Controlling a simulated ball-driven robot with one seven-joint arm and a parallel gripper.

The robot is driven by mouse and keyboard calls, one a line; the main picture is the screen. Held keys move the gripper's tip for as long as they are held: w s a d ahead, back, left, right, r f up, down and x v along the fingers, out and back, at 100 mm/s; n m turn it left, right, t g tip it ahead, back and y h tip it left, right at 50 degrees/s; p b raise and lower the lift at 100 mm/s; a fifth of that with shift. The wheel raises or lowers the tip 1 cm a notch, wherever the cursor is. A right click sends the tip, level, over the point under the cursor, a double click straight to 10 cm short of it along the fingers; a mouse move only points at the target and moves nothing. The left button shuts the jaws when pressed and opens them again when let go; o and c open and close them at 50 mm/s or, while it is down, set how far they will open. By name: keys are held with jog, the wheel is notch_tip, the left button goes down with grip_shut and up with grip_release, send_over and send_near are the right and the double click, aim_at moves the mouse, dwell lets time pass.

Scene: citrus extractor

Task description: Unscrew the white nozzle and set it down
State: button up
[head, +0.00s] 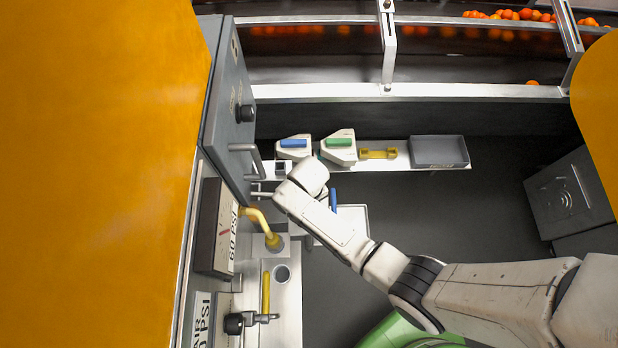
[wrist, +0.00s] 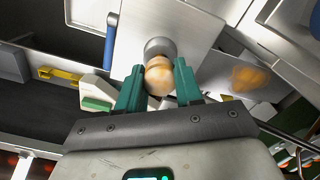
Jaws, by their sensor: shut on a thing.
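In the wrist view, my gripper (wrist: 159,90) has its two teal fingers on either side of a rounded, tan-tinted piece (wrist: 159,74), which seems to be the nozzle. The gripper is shut on it. The piece lines up with a round grey metal fitting (wrist: 160,46) on a pale plate (wrist: 195,35). I cannot tell whether its thread is still engaged. In the head view, my arm's wrist hides the fingers and the nozzle, beside the grey machine front.
A blue-topped block (head: 294,144), a green-topped block (head: 339,146), a yellow bracket (head: 379,154) and a grey tray (head: 447,148) sit on the back shelf. The tray looks empty.

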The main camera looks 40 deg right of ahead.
jog(key=shift+r, duration=1.75)
